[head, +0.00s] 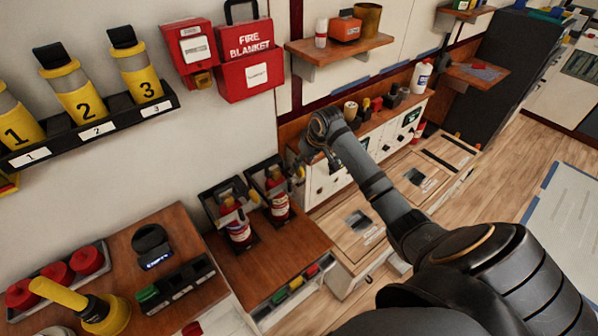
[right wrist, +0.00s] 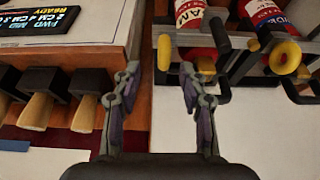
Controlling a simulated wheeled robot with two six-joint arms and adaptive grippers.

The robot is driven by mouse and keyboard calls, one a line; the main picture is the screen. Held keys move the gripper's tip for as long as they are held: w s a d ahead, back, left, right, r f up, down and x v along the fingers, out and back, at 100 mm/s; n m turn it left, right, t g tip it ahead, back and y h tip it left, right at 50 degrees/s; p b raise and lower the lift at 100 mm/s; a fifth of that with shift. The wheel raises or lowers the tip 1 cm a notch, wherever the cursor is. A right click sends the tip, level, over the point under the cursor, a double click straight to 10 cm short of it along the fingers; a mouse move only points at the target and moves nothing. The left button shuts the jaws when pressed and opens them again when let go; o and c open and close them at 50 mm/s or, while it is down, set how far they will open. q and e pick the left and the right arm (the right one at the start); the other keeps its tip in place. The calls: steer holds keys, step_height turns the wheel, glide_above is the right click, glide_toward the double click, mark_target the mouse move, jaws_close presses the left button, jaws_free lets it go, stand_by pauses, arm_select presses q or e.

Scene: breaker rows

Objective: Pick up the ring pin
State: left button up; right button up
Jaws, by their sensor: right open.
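Two red fire extinguishers stand in black brackets on the wooden counter in the head view, the left one (head: 238,228) labelled and the right one (head: 278,203) beside it. In the right wrist view they appear from above, near the top edge. A yellow ring-like part (right wrist: 164,52) shows there, and a second yellow part (right wrist: 285,62) is farther right. I cannot tell for sure which is the ring pin. My right gripper (right wrist: 160,78) is open and empty, with the first yellow part just beyond and between its fingertips. My left gripper is not in view.
A wall rack (head: 95,132) holds numbered yellow cylinders. A fire blanket box (head: 249,75) hangs above the extinguishers. A shelf (head: 340,50) with small items is at the upper middle. Black brackets and bars surround the extinguishers closely.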

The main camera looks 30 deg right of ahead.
mark_target(299, 176)
steer(key=shift+w+a+f+p, duration=0.2)
steer(key=shift+f+p, duration=0.05)
steer(key=shift+f, duration=0.15)
steer(key=shift+w+a+f+p, duration=0.15)
steer(key=shift+w+f+p, duration=0.1)
steer(key=shift+f, duration=0.15)
steer(key=x, duration=0.2)
steer(key=shift+w+f, duration=0.15)
steer(key=shift+f, duration=0.1)
steer(key=shift+w+f, duration=0.1)
steer(key=shift+f, duration=0.1)
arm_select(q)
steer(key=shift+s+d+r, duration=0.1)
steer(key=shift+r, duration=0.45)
arm_select(e)
steer(key=shift+c, duration=1.1)
jaws_close()
